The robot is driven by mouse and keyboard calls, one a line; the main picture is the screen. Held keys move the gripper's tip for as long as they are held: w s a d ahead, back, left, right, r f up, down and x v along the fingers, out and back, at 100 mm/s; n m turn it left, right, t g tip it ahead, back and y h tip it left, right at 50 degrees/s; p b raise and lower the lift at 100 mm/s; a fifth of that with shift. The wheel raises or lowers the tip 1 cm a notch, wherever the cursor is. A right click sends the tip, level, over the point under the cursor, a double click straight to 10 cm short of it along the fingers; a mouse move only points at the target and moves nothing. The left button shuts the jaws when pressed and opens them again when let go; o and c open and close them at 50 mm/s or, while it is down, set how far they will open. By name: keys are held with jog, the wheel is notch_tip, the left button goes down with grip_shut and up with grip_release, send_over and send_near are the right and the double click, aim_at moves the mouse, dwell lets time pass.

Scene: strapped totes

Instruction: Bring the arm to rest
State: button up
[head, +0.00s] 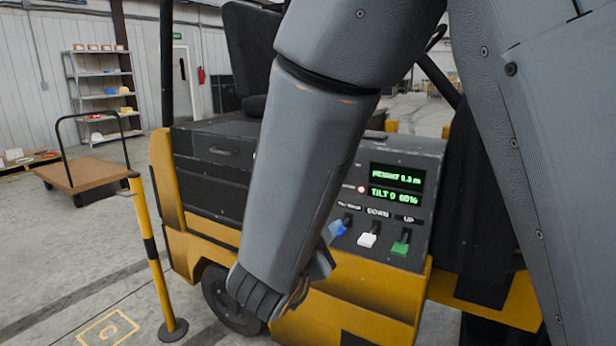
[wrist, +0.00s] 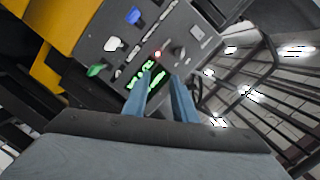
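My arm (head: 315,150) hangs down across the middle of the head view, bent low in front of the yellow and black forklift's control panel (head: 425,165). My gripper shows in the wrist view (wrist: 163,77) as two blue-grey fingers, apart with nothing between them, pointing toward the panel's green display (wrist: 140,75). The panel has a blue lever (head: 338,228), a white lever (head: 367,240) and a green lever (head: 400,248). In the wrist view the levers lie left of the fingers, clear of them.
A yellow post (head: 153,260) stands on the floor left of the forklift. The black seat (head: 250,55) is behind the panel. A flat cart (head: 90,172) and a shelf rack (head: 103,90) stand farther back left. Floor between post and cart is clear.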

notch_tip(320, 180, down, 10)
jog(key=d+n+g+y, duration=0.2)
jog(key=n+g+y, duration=0.4)
jog(key=n+y, duration=0.3)
jog(key=s+d+f+n+g+h, duration=0.1)
jog(key=s+d+f+n+g, duration=0.1)
jog(key=s+d, duration=0.4)
jog(key=s+d+f+n+g+h, duration=0.1)
jog(key=s+d+n+g, duration=0.4)
jog(key=s, duration=0.8)
jog(key=shift+d+f+g, duration=0.7)
jog(key=shift+d+g, duration=0.3)
jog(key=shift+d, duration=0.05)
jog(key=shift+w, duration=0.1)
